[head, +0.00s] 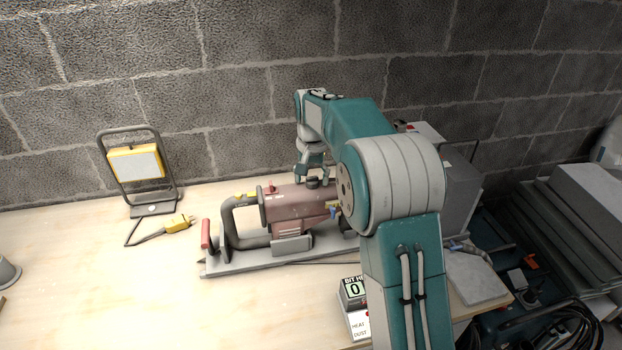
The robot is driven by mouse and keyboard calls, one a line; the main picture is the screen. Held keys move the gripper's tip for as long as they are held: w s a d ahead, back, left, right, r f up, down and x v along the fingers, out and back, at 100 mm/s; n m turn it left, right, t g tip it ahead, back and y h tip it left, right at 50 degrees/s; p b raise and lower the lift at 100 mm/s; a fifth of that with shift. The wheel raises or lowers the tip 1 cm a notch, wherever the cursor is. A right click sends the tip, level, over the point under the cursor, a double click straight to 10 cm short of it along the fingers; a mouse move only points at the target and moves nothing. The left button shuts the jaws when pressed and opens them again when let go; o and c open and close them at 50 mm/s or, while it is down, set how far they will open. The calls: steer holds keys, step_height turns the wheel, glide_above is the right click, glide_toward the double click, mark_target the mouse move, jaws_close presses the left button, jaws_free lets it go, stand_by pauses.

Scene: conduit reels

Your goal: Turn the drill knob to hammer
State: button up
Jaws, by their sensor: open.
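A reddish-brown drill (290,205) with a black rear handle lies on a grey base plate (222,268) on the wooden bench. A small dark knob (313,183) sits on top of the drill body. My gripper (313,177) is just above this knob, pointing down, with its fingers open. I cannot tell whether the fingers touch the knob. My arm hides the front end of the drill. The knob's markings are too small to read.
A yellow work lamp (136,163) on a black stand is at the back left, with a yellow plug (178,224) in front. A small display box (354,293) stands at the front edge. A block wall is behind. The left bench is mostly clear.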

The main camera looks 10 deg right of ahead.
mark_target(311, 177)
step_height(311, 177, up, 12)
steer(key=shift+f, duration=0.15)
stand_by(0.4)
